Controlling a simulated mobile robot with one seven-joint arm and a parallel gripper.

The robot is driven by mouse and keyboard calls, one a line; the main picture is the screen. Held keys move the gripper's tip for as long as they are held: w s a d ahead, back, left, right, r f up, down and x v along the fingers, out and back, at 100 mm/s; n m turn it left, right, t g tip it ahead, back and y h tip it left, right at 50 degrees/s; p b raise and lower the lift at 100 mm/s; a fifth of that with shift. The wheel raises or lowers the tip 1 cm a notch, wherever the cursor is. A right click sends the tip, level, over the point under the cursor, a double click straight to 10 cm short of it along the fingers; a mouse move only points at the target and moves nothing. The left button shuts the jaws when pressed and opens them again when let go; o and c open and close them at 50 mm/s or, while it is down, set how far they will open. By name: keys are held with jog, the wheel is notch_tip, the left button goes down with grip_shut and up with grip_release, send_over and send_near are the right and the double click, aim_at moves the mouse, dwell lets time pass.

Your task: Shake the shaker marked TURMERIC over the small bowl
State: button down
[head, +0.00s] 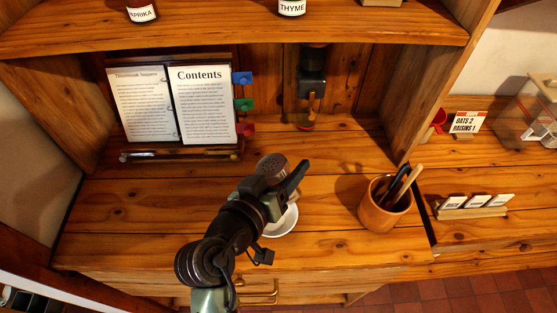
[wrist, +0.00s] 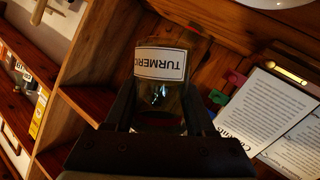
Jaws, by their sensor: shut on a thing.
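My gripper (head: 284,190) is shut on the shaker (head: 271,167), whose grey perforated cap shows in the head view. In the wrist view the shaker's white label reads TURMERIC (wrist: 160,64), upside down in the picture, between the fingers (wrist: 160,108) of my gripper. The small white bowl (head: 284,223) stands on the counter, partly hidden below and behind my gripper. The shaker is held above the counter near the bowl; its exact tilt is hard to tell.
An open book (head: 207,104) on a stand is at the back left. A dark device (head: 312,75) is at the back wall. A clay pot (head: 381,212) with utensils stands to the right. The left counter is clear.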

jog(key=n+t+h, duration=0.1)
jog(key=n, duration=0.6)
jog(key=n+t+h, duration=0.2)
jog(key=n, duration=0.5)
jog(key=d+n+t+h+p, duration=0.1)
jog(key=n+h, duration=0.1)
jog(key=n, duration=0.5)
jog(key=shift+s+d+f+n+t, duration=0.1)
jog(key=shift+s+n+t, duration=0.1)
jog(key=shift+n+t, duration=0.1)
notch_tip(320, 180, down, 3)
jog(key=b, duration=0.3)
jog(key=shift+f, duration=0.2)
jog(key=shift+r, duration=0.1)
